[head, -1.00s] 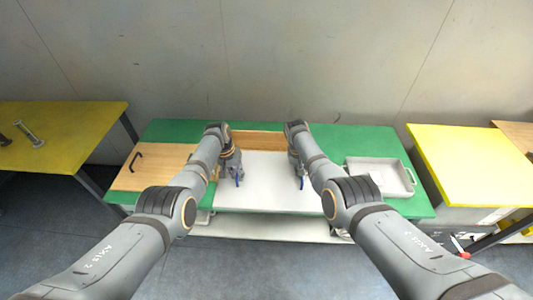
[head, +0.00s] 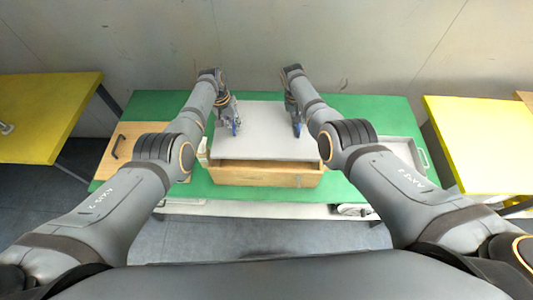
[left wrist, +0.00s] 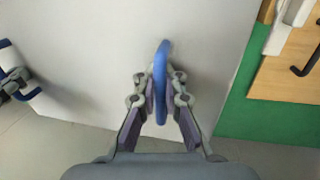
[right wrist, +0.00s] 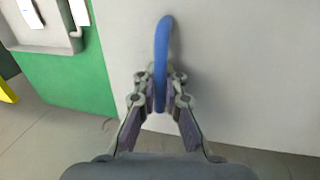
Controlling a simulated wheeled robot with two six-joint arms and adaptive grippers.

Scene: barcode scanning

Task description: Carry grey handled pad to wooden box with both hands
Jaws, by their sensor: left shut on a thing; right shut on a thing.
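The grey pad (head: 265,130) is a flat pale panel with two blue handles. It lies level over the wooden box (head: 265,179), whose front wall shows below the pad's near edge. I cannot tell whether the pad rests on the box or hangs above it; it hides most of the opening. My left gripper (head: 236,127) is shut on the left blue handle (left wrist: 161,65). My right gripper (head: 297,128) is shut on the right blue handle (right wrist: 161,50). The pad fills much of both wrist views.
The box stands on a green table (head: 360,105). A wooden board (head: 125,160) with a black handle lies at the left, a grey tray (head: 398,150) at the right. Yellow tables stand at the left (head: 35,120) and right (head: 480,130). A wall closes the back.

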